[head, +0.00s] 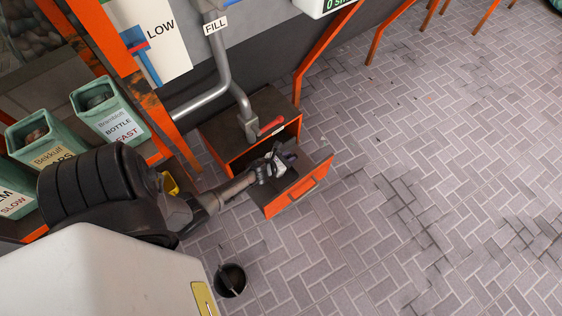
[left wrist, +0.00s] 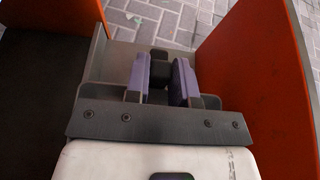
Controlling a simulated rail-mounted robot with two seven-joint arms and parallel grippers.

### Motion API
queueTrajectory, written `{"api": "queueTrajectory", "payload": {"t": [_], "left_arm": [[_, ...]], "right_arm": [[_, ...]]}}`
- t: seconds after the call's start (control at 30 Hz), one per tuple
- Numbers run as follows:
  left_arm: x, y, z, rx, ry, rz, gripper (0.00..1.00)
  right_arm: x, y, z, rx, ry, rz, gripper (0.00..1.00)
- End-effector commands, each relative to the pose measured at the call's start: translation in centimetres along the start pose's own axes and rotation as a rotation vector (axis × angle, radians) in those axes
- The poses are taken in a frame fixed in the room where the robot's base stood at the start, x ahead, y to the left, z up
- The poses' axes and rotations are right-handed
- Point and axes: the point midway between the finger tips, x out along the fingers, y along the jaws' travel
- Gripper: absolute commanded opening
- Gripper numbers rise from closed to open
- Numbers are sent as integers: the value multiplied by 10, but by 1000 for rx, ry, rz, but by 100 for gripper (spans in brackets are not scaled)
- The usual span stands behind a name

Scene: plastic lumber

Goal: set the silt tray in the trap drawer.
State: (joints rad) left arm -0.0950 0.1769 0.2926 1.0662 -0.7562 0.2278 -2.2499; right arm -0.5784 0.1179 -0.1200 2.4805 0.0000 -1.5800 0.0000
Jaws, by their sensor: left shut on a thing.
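The trap drawer (head: 298,190) is pulled out of an orange cabinet (head: 228,145) low on the floor. My left gripper (head: 277,166) is down at the drawer opening, between the cabinet and the drawer front. In the left wrist view, the gripper's purple-padded fingers (left wrist: 163,80) are shut on a small black grip (left wrist: 160,70). A grey, low-walled piece, seemingly the silt tray (left wrist: 118,62), lies around and below the fingers. The orange drawer front (left wrist: 262,70) stands to its right. The gripper hides much of the tray, so I cannot tell whether it rests on the drawer floor.
A grey pipe marked FILL with a red lever (head: 271,125) stands over the cabinet. A dark bucket (head: 230,280) is on the floor in front. Green labelled bins (head: 108,118) stand at left. The brick floor to the right is clear.

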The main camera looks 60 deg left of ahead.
Motion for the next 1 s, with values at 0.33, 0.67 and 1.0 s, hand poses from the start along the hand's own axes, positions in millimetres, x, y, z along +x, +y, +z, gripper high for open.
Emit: {"api": "queueTrajectory", "payload": {"t": [0.33,0.67,1.0], "left_arm": [[15,0,-35,0,-1,0,0],[27,0,-63,-1,-1,0,0],[29,0,-68,0,-1,0,0]], "right_arm": [[27,-1,8,-1,1,1,43],[51,-1,19,-3,-6,1,43],[53,-1,19,-3,-5,2,43]]}}
